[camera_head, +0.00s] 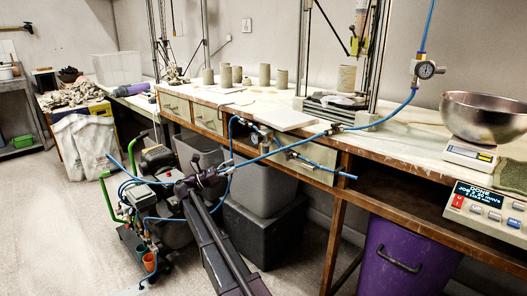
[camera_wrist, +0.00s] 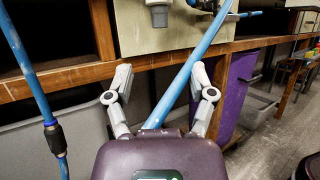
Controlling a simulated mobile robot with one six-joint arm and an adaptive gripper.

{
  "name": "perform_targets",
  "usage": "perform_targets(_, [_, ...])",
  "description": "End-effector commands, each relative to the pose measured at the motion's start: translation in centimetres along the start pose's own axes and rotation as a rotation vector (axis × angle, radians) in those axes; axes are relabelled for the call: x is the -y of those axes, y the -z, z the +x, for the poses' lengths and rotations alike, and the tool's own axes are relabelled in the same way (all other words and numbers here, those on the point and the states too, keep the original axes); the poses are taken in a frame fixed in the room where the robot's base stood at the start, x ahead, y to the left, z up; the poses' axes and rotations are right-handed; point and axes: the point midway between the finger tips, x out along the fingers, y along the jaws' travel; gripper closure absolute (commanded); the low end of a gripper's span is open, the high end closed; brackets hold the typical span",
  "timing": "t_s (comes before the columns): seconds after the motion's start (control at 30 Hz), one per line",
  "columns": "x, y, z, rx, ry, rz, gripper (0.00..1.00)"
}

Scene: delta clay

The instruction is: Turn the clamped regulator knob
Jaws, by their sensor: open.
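A regulator with a round gauge (camera_head: 256,134) sits on the bench front in the head view, with blue hoses around it. In the wrist view a grey cylindrical part (camera_wrist: 158,14), perhaps the knob, hangs at the top centre against a pale plate (camera_wrist: 130,38). My gripper (camera_wrist: 160,75) is open and empty, its two fingers spread below that part and apart from it. A blue hose (camera_wrist: 190,68) crosses diagonally between the fingers in the picture; its depth is unclear. In the head view my gripper (camera_head: 208,178) is below and left of the regulator. I cannot make out a clamp.
Another gauge (camera_head: 426,70) hangs on a blue line at the right. A metal bowl (camera_head: 485,116) stands on a scale beside a control box (camera_head: 488,212). Clay cylinders stand on the bench. A purple bin (camera_head: 405,255) and grey bins are under it.

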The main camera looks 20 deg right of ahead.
Motion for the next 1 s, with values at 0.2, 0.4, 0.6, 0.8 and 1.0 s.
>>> perform_targets(0.2, [0.1, -0.2, 2.3, -0.001, 0.0, 0.0, 0.29])
perform_targets(0.4, [0.1, -0.3, 5.2, -0.001, 0.0, 0.001, 0.29])
perform_targets(0.6, [0.1, -0.3, 8.3, -0.001, 0.0, 0.0, 0.29])
perform_targets(0.8, [0.1, -0.2, 10.9, -0.002, -0.001, 0.001, 0.29])
perform_targets(1.0, [0.0, -0.1, 12.6, -0.002, 0.0, 0.001, 0.29])
